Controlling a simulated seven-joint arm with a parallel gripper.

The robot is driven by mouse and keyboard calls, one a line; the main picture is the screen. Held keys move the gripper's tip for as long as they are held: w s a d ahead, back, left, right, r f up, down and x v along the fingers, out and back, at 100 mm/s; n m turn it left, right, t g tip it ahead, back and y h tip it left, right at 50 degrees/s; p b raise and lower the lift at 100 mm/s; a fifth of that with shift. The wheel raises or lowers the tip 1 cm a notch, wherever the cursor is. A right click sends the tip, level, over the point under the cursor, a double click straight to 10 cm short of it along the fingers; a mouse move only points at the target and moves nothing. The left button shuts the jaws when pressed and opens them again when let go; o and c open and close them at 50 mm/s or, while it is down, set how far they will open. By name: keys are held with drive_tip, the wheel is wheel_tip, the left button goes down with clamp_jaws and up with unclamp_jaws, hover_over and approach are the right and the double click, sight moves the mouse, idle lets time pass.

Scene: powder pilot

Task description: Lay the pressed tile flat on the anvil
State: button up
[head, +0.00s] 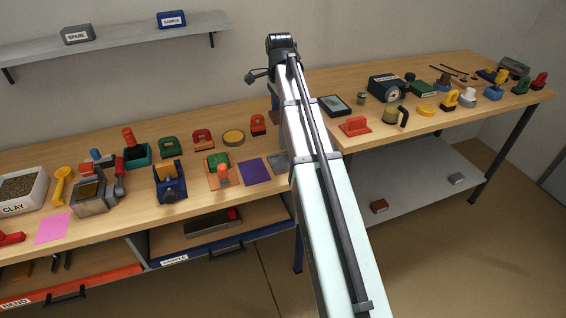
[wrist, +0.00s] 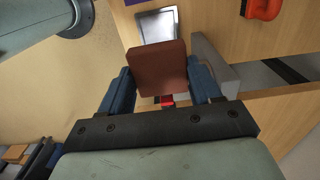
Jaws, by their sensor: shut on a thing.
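The pressed tile (wrist: 157,68) is a reddish-brown square block in the wrist view. My gripper (wrist: 160,85) is shut on it, with one blue finger at each side. The tile is held tilted to the camera, and its underside is hidden. In the head view my arm covers most of the gripper; only a small dark part shows left of the arm. A flat grey plate (head: 278,162), possibly the anvil, lies partly behind my arm on the bench. In the wrist view a shiny grey square (wrist: 157,25) shows beyond the tile; I cannot tell whether it is the same plate.
A purple sheet (head: 254,171) lies left of the grey plate. A grey block (wrist: 213,65) is close to my right finger. Many tools crowd both benches.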

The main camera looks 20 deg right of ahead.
sight(283, 162)
drive_tip(key=shift+s+d+f, duration=0.1)
drive_tip(key=shift+s+d, duration=0.1)
drive_tip(key=shift+d, duration=0.15)
drive_tip(key=shift+f, duration=0.4)
wheel_tip(283, 162, down, 17)
drive_tip(key=shift+s+f, duration=0.1)
drive_tip(key=shift+f, duration=0.3)
